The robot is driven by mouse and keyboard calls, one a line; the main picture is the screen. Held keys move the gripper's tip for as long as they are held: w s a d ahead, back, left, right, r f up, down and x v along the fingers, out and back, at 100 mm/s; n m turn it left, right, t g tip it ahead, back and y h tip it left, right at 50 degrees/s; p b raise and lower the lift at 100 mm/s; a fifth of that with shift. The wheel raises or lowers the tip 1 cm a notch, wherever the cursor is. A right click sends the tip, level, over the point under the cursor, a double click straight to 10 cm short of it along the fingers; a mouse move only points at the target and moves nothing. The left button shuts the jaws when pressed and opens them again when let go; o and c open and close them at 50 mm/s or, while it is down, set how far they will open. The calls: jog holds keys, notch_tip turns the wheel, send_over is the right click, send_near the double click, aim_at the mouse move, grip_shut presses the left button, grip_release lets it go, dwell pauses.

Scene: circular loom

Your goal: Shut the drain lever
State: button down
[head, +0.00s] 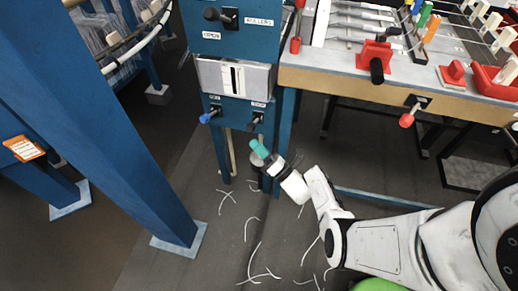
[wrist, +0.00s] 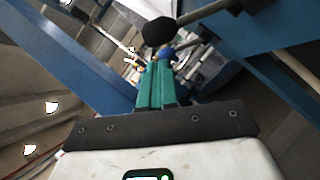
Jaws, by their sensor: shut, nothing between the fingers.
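A blue panel on the machine's post carries two small levers under tiny labels that I cannot read for certain. The right lever, black (head: 254,121), is the closest to my gripper (head: 257,146). The left lever has a blue grip (head: 208,117). I cannot tell by its label which one is the drain lever. My gripper, with teal fingers, is shut and empty, just below the black lever and apparently apart from it.
A black-knobbed lever (head: 212,14) sits higher on the panel. The table at right carries a red clamp (head: 374,56) and a red-tipped lever (head: 408,118) on its front edge. A thick blue beam (head: 90,110) slants at left. Loose white threads lie on the open floor (head: 245,225).

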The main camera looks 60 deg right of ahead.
jog(key=f+b+v, duration=0.1)
jog(key=v, duration=1)
jog(key=shift+a, duration=0.4)
jog(key=shift+w, duration=0.1)
jog(key=s+a+f+n+g+y+p, duration=0.1)
jog(key=s+a+n+g+y+p, duration=0.15)
jog(key=a+n+g+y, duration=0.7)
jog(key=s+a+f+n+g+y+p, duration=0.1)
jog(key=s+a+n+g+y, duration=0.25)
jog(key=a+n+g, duration=1.15)
jog(key=s+d+r+n+t+h+p, duration=0.1)
jog(key=s+d+r+n+h, duration=0.1)
jog(key=r+n, duration=0.3)
jog(key=s+d+r+n+h+p, duration=0.1)
jog(key=s+d+r+n+h, duration=0.2)
jog(key=n, duration=0.7)
jog(key=s+d+r+n+t+h+p, duration=0.1)
jog(key=s+d+r+n+h, duration=0.1)
jog(key=r+n+h, duration=0.4)
jog(key=shift+s+d+r+n+t, duration=0.25)
jog(key=shift+d+r+n+t, duration=0.1)
jog(key=shift+r+n, duration=0.4)
